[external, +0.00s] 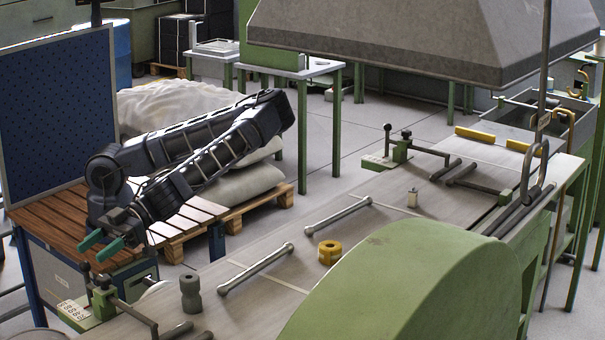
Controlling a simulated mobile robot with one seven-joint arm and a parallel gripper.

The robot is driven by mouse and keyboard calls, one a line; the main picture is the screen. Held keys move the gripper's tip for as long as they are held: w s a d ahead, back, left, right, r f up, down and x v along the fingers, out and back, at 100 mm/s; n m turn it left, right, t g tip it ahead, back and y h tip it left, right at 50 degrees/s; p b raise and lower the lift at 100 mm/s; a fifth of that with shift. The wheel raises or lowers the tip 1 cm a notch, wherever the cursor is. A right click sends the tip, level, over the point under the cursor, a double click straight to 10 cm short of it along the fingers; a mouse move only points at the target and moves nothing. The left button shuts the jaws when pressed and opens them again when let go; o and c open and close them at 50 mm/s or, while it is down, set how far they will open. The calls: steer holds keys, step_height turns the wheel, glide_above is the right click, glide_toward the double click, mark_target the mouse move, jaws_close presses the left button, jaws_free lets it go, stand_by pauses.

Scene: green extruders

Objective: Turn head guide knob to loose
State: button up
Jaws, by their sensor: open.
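My gripper (88,254) has two green fingers, spread apart and empty. They point down and left, above the near-left corner of the bench. Just below them is a guide with a dark round knob (85,267), a black clamp and bent rod, and a green block (104,300). The left fingertips look close to this knob; I cannot tell whether they touch. A similar guide with a dark ball knob (388,128) and green block (402,151) stands at the bench's far side. I cannot tell which is the head guide, nor whether either knob is tight or loose.
A large green cover (400,285) fills the near right. A wooden slatted table (60,225) stands under my arm.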

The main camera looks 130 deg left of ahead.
steer(key=a+f+h, duration=0.1)
steer(key=a, duration=0.4)
steer(key=h, duration=0.1)
glide_toward(105, 281)
steer(key=shift+g, duration=0.3)
steer(key=shift+s+d+f, duration=0.25)
steer(key=shift+d, duration=1.25)
steer(key=shift+s+d+f, duration=0.2)
steer(key=shift+d+f, duration=0.05)
steer(key=shift+d, duration=1.2)
steer(key=shift+s+d+f, duration=0.25)
steer(key=shift+d, duration=1.25)
steer(key=c, duration=1)
